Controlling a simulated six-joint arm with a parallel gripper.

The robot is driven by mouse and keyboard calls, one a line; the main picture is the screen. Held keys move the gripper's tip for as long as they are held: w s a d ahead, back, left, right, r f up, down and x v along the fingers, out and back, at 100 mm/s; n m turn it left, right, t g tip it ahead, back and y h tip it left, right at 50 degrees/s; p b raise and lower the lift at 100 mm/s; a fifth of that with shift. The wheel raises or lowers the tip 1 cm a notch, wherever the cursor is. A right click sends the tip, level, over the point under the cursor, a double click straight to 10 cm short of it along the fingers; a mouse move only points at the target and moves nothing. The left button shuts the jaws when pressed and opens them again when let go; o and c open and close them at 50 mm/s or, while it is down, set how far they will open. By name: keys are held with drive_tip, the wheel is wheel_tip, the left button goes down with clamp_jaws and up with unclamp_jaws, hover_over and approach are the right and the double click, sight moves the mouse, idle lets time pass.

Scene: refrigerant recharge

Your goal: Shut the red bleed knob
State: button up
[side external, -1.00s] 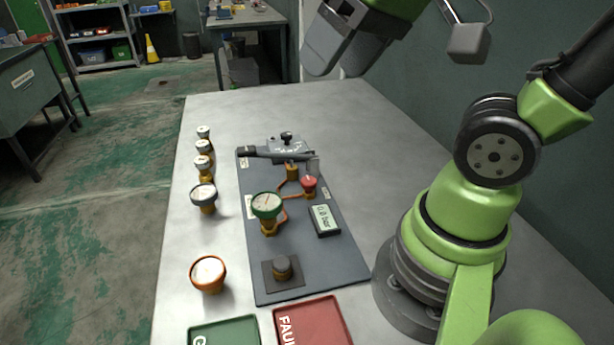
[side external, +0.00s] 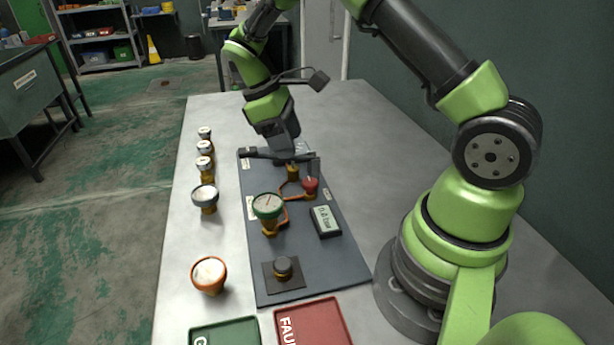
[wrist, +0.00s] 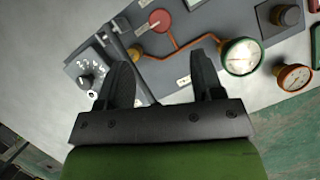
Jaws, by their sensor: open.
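The red bleed knob (side external: 310,184) sits on the right of the grey board (side external: 290,245), behind the digital display. It also shows near the top of the wrist view (wrist: 160,20), beyond my fingertips and joined to an orange pipe. My gripper (side external: 284,150) is low over the back of the board, behind and left of the red knob, and hides most of the dial box there. In the wrist view my gripper (wrist: 163,70) has its two black fingers wide apart, with only board and pipe seen between them. It is apart from the red knob.
A green-rimmed gauge (side external: 268,205) stands on the board beside the digital display (side external: 325,221). A dark bar (side external: 258,153) lies across the board's back. Several loose gauges, including an orange one (side external: 209,273), line the left. Green (side external: 225,337) and red (side external: 313,322) trays sit in front.

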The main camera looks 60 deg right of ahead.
sight(309, 182)
drive_tip(key=x, duration=0.9)
drive_tip(key=shift+s+f, duration=0.15)
drive_tip(key=shift+f, duration=0.2)
drive_tip(key=c, duration=0.9)
